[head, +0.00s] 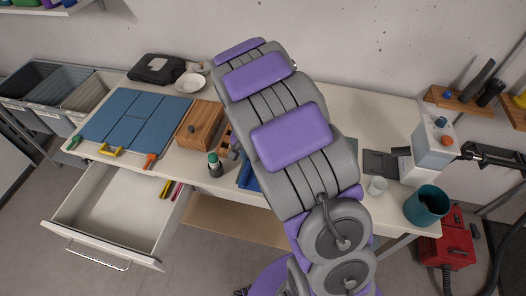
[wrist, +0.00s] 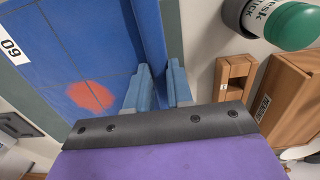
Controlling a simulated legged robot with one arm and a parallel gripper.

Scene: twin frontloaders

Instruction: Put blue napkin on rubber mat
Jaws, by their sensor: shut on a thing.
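My gripper (wrist: 157,80) is shut on a narrow upright strip of blue material, which I take for the blue napkin (wrist: 149,35). A flat blue sheet (wrist: 70,55) with a red patch and a white "60" label lies beside it in the wrist view, with a grey-green border. I cannot tell whether strip and sheet are one piece. In the head view some blue (head: 247,180) shows at the table's front beside my arm, which hides the gripper. A large blue panelled mat (head: 128,106), perhaps the rubber mat, lies flat on the table's left.
A wooden box (head: 199,124) and a green-capped bottle (head: 213,165) stand between the blue mat and my arm. A yellow clamp (head: 111,151) and an orange-handled tool (head: 150,160) lie at the mat's front edge. A drawer (head: 105,240) stands open below. A teal cup (head: 427,205) is at right.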

